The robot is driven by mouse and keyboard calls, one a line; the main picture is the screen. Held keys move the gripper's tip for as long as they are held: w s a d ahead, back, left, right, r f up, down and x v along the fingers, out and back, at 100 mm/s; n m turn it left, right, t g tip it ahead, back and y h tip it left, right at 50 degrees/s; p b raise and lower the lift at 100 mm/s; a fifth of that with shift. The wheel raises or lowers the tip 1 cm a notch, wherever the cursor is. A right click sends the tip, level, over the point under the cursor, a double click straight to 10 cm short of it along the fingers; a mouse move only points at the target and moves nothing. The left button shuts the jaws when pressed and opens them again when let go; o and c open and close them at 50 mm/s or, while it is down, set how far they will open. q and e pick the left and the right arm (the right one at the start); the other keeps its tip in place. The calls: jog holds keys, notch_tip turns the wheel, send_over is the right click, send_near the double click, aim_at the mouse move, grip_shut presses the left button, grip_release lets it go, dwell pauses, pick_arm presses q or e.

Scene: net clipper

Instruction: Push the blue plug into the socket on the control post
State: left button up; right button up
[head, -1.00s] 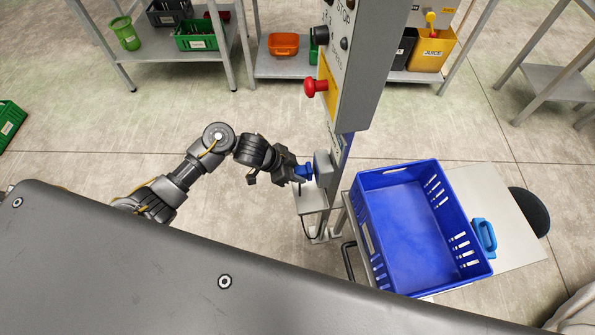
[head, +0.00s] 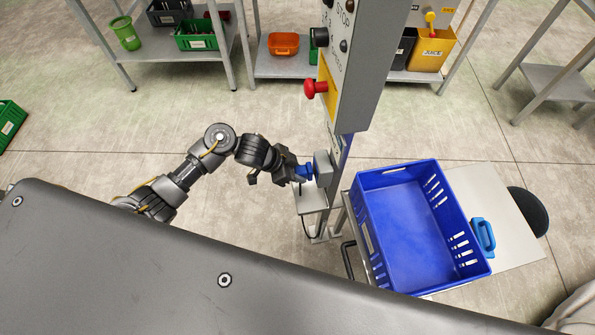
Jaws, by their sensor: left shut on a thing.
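The blue plug (head: 305,171) is held in my left gripper (head: 297,173), which is shut on it. The grey socket (head: 323,168) is a box low on the control post (head: 356,70). The plug's front is at the socket's left face; I cannot tell how deep it sits in it. My gripper is just left of the socket, with the arm reaching in from the left. The fingertips are small and partly hidden by the plug. My right gripper is not in view.
A small grey shelf (head: 312,199) is on the post below the plug. A red button (head: 315,89) juts out above. Shelves with bins are behind; the floor left of the post is clear.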

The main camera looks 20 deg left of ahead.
pick_arm(q)
jog(key=shift+w+d, duration=0.2)
jog(key=shift+d, duration=0.2)
jog(key=o, duration=1.1)
jog(key=p+v, duration=0.2)
jog(key=v, duration=0.9)
jog(key=shift+f, duration=0.1)
